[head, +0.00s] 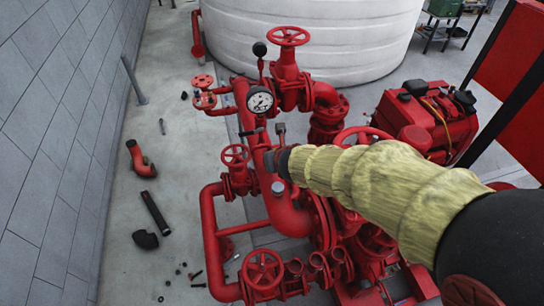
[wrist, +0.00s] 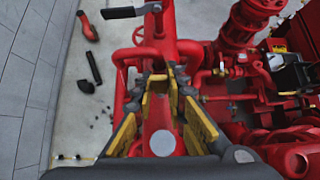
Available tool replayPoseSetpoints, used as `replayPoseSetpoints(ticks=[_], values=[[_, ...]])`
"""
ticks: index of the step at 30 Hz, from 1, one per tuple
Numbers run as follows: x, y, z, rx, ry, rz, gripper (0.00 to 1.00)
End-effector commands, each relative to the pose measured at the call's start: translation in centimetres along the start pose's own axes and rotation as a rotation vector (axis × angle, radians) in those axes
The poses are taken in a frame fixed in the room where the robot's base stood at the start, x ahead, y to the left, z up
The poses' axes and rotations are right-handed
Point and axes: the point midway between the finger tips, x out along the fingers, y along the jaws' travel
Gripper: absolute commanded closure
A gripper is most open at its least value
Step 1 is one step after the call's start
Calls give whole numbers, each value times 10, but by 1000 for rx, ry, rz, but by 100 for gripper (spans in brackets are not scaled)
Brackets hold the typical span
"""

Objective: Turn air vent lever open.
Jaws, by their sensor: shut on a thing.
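My gripper (head: 277,160) reaches in over the red pump pipework in the head view, its dark tip beside the large red pipe below the pressure gauge. In the wrist view my gripper (wrist: 165,84) has its yellow-padded fingers angled inward, with the tips close together above the red pipe (wrist: 160,115). The fingertips are shut on a small part there, which appears to be the air vent lever. That part is mostly hidden by the fingers, so its exact angle cannot be told.
A pressure gauge (head: 260,100) stands just beyond my gripper. Red handwheels (head: 235,155) and a vertical valve (head: 288,68) crowd around it. Loose pipe pieces (head: 155,212) lie on the floor at left, near the grey wall (head: 60,130). A white tank (head: 315,40) stands behind.

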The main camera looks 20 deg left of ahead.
Motion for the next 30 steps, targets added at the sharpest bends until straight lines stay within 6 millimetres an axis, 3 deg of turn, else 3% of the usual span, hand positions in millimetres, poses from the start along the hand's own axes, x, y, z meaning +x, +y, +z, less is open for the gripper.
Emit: replayPoseSetpoints(ticks=[6,7,16,30], values=[[-1,1,2,3,-3,2,100],[-1,1,2,3,-3,2,85],[0,0,1,2,-1,0,68],[-6,0,1,1,-1,-1,67]])
